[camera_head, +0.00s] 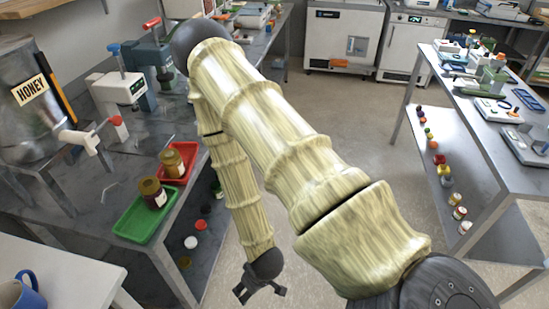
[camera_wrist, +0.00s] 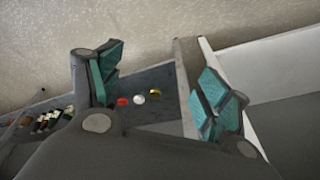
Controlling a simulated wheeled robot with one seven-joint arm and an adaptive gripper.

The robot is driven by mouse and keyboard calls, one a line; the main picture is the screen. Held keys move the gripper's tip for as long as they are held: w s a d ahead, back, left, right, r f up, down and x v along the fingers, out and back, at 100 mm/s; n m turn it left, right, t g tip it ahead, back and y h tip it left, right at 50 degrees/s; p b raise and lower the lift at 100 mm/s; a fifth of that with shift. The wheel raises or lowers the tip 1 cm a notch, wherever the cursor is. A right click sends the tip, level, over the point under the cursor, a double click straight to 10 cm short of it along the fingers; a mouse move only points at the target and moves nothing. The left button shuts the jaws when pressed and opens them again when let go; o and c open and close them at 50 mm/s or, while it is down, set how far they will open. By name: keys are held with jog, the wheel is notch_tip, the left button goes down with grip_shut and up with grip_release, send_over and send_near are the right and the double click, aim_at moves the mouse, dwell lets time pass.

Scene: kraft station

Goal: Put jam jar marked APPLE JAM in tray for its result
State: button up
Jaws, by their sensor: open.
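Two jars stand at the left station in the head view. One amber jar with a gold-coloured lid (camera_head: 172,161) is on a red tray (camera_head: 190,153). Their labels are too small to read, so I cannot tell which is marked APPLE JAM. My gripper (camera_head: 259,293) hangs over the floor to the right of the left bench, apart from both jars. In the wrist view my gripper (camera_wrist: 160,88) has its green-padded fingers wide apart with nothing between them.
A steel container marked HONEY (camera_head: 28,115) stands on the left bench. Below are loose lids, including a red one (camera_head: 201,225). A white table with a blue mug (camera_head: 22,292) is at lower left. A right bench (camera_head: 435,65) holds instruments. Open floor (camera_head: 335,120) lies between.

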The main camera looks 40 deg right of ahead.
jog(key=s+f+g, duration=0.2)
jog(key=s+f, duration=0.2)
jog(key=s, duration=0.5)
jog(key=shift+s+m+g+h, duration=0.3)
jog(key=shift+s+g+h, duration=0.1)
jog(key=shift+f, duration=0.1)
